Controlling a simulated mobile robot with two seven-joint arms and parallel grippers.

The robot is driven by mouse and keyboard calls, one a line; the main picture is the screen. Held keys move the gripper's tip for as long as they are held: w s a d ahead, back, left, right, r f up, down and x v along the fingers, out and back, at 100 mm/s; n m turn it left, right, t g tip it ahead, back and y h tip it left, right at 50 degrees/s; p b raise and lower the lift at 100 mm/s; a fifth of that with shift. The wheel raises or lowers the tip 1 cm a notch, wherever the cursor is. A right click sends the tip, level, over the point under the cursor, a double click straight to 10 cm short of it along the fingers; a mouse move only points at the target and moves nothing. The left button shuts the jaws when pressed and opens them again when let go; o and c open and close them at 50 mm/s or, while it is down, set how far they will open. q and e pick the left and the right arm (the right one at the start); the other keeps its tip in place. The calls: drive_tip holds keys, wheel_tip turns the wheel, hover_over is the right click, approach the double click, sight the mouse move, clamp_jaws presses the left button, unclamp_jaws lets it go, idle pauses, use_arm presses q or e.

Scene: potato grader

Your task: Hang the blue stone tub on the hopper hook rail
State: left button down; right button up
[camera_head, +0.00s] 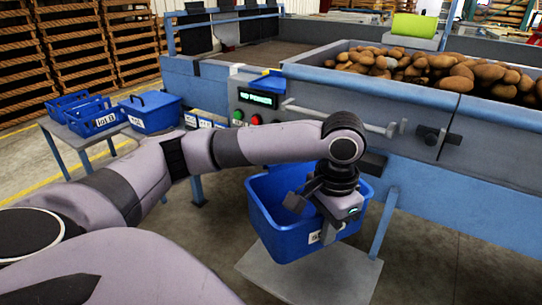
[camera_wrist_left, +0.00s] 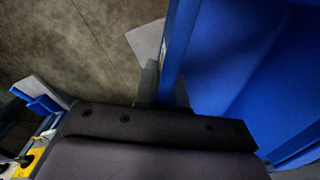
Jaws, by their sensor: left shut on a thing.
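The blue stone tub (camera_head: 266,226) hangs in front of the hopper's blue side, below the rail, with a white label partly hidden by my gripper. My left gripper (camera_head: 318,208) is shut on the tub's near rim. In the left wrist view the fingers (camera_wrist_left: 163,88) pinch the tub wall (camera_wrist_left: 178,40), with the tub's blue inside (camera_wrist_left: 245,65) at the right. The tub is apart from the rail. My right gripper is not in view.
A grey plate (camera_head: 310,279) lies below the tub. A control panel (camera_head: 257,101) with buttons is left of the rail. Potatoes (camera_head: 440,73) fill the hopper. A blue leg (camera_head: 384,222) stands right of the tub.

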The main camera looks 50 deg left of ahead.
use_arm(q)
drive_tip(key=s+a+r+m+p, duration=0.3)
drive_tip(key=a+r+m+p, duration=0.65)
drive_tip(key=m, duration=0.25)
drive_tip(key=w+a+f+b, duration=0.2)
drive_tip(key=w+f+b, duration=0.2)
drive_tip(key=w, duration=0.5)
drive_tip(key=shift+a+b, duration=0.35)
drive_tip(key=shift+b, duration=0.45)
